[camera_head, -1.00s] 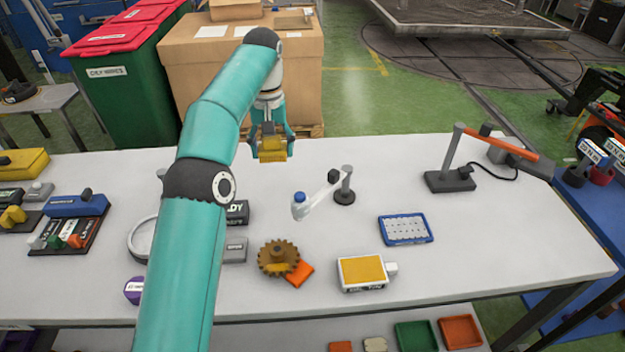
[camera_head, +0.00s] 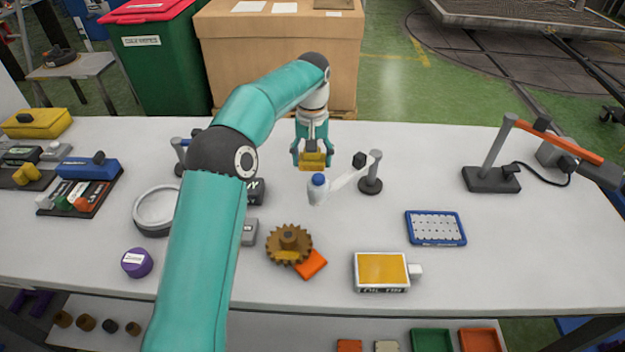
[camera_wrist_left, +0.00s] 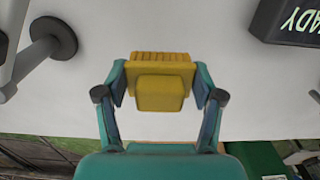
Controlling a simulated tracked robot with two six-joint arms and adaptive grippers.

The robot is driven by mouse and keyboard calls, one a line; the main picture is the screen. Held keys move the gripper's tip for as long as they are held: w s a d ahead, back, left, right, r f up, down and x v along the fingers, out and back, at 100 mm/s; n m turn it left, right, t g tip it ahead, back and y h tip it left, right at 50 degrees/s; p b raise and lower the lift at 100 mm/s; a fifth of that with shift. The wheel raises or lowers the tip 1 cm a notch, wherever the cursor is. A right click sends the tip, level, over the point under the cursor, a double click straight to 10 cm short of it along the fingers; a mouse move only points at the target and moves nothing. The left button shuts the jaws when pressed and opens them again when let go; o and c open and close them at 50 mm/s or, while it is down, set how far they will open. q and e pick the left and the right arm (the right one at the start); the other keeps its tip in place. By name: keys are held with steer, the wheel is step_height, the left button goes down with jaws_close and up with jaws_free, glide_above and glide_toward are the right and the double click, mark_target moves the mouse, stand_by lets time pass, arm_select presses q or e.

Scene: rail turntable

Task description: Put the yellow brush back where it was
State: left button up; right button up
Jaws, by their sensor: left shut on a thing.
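The yellow brush (camera_head: 313,161) is held between the fingertips of my left gripper (camera_head: 312,155), above the back part of the white table (camera_head: 500,262). In the left wrist view the brush (camera_wrist_left: 160,82) sits across the jaws of my left gripper (camera_wrist_left: 160,95), with its ribbed edge facing away from the palm and white tabletop beyond it. The gripper is shut on it. The exact height over the table is hard to tell. My right gripper is not in view.
A brown gear (camera_head: 289,245), a yellow-topped box (camera_head: 380,271) and a blue tray (camera_head: 435,228) lie nearer the front. A dark READY sign (camera_wrist_left: 285,22) shows in the wrist view.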

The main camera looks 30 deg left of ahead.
arm_select(q)
steer(key=shift+f, duration=2.8)
steer(key=o, duration=1)
steer(key=shift+f, duration=0.1)
steer(key=shift+w, duration=0.1)
step_height(320, 180, up, 12)
steer(key=shift+r+p, duration=0.1)
steer(key=shift+p, duration=0.75)
